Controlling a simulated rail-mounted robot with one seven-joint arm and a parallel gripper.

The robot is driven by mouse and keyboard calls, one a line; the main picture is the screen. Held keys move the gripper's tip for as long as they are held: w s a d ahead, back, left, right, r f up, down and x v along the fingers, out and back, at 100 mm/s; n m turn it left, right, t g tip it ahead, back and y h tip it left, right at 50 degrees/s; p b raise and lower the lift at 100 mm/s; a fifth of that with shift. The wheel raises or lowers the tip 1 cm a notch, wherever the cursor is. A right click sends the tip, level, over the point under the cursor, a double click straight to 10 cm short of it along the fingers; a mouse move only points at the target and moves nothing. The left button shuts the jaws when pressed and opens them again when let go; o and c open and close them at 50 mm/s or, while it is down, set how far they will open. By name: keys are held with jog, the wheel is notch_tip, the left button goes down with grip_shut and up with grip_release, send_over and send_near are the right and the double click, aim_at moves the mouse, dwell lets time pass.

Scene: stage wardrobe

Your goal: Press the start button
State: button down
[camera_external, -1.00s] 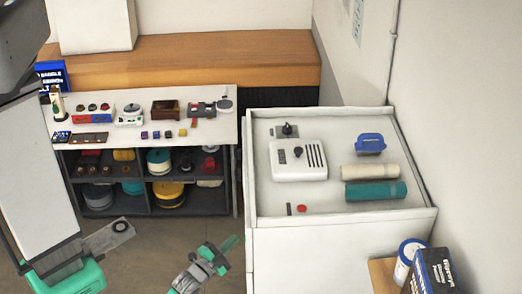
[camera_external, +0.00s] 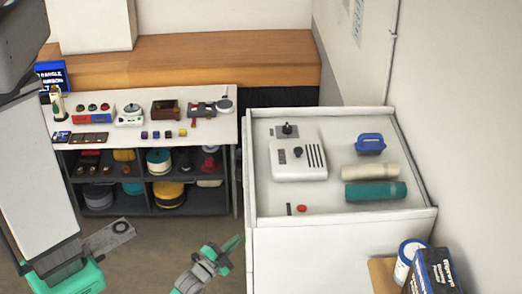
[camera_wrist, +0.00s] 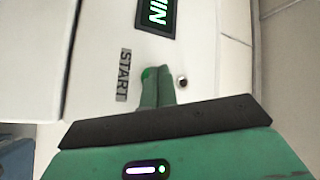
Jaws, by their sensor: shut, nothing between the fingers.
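The START label (camera_wrist: 124,75) is on a pale panel in the wrist view. A round green button (camera_wrist: 149,73) sits to its right, partly hidden behind my fingertips. My gripper (camera_wrist: 158,72) is shut and empty, its two green fingers together and the tips over or very near the button. I cannot tell whether they touch it. In the external view my gripper (camera_external: 238,240) is at the left side of the white cabinet (camera_external: 340,255), below its top. The start button is hidden in that view.
A display with green letters (camera_wrist: 158,14) and a small dark round part (camera_wrist: 182,80) are on the panel near my fingers. On the cabinet top are a red button (camera_external: 302,208), a white device (camera_external: 299,160) and rolls. A shelf table (camera_external: 220,130) stands behind left.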

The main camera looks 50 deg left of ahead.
jog(key=shift+w+d, duration=0.2)
dwell(0.4)
jog(key=shift+s+a, duration=0.1)
jog(key=shift+s+a+p, duration=0.35)
jog(key=shift+s+a, duration=0.05)
jog(key=shift+s, duration=0.1)
jog(key=shift+s+a+p, duration=1.5)
jog(key=shift+s+a, duration=0.15)
jog(key=shift+s, duration=0.25)
